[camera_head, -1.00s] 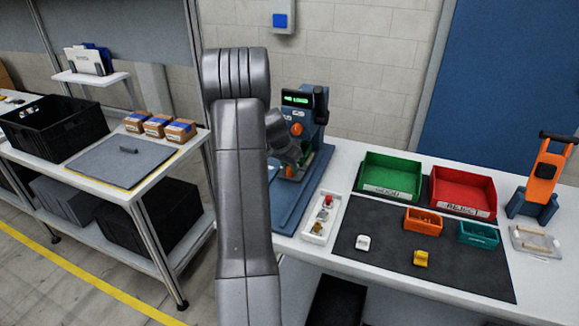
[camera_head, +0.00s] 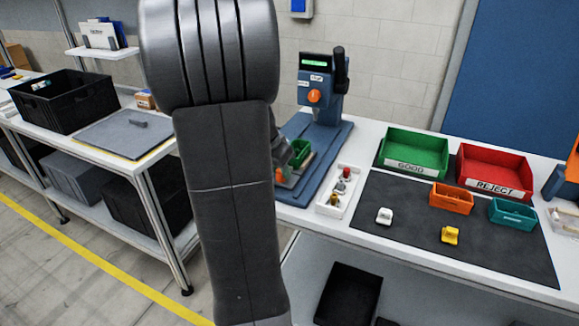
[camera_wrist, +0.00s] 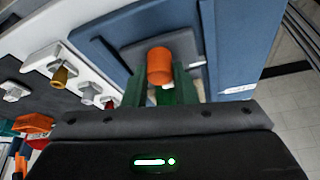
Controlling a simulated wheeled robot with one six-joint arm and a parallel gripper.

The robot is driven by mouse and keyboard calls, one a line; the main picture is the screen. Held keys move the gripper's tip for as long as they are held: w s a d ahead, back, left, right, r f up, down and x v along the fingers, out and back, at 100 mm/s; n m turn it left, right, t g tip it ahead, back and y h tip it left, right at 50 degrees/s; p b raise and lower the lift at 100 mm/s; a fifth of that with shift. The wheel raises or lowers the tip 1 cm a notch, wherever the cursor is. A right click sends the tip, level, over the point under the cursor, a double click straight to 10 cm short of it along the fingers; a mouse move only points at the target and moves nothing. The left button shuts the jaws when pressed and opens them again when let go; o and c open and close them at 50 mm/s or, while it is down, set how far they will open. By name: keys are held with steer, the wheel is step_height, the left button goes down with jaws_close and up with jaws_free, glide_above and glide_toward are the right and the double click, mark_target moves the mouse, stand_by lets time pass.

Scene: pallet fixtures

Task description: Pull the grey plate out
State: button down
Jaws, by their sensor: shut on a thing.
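The grey plate (camera_wrist: 137,55) lies over the blue base (camera_wrist: 230,50) of the press, with an orange knob (camera_wrist: 159,66) on it. My gripper (camera_wrist: 162,84) has its green fingers shut on this orange knob. In the head view the grey plate (camera_head: 288,181) shows only in part behind my arm, near the front left of the blue base. My gripper (camera_head: 299,153) is there too, partly hidden by my arm. The press (camera_head: 323,85) stands upright behind it, with a green display and an orange button.
A white tray (camera_head: 332,203) with several small parts lies right of the base. Green (camera_head: 386,150) and red (camera_head: 466,170) bins stand on the bench at right, behind a dark mat (camera_head: 400,225). A left-hand table (camera_head: 118,164) holds a black crate (camera_head: 40,108) and a grey panel.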

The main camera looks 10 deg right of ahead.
steer(key=shift+s+a+b, duration=0.35)
steer(key=shift+s+a, duration=0.2)
steer(key=shift+s, duration=0.3)
steer(key=shift+s+a+b, duration=0.3)
steer(key=shift+s+a, duration=0.25)
steer(key=shift+s, duration=0.3)
steer(key=shift+f, duration=0.1)
steer(key=c, duration=1.5)
jaws_free()
steer(key=o, duration=0.3)
steer(key=shift+s+a, duration=0.15)
steer(key=shift+a, duration=0.05)
steer(key=p+v, duration=0.1)
steer(key=v, duration=1.3)
steer(key=shift+d, duration=0.1)
steer(key=shift+f, duration=0.1)
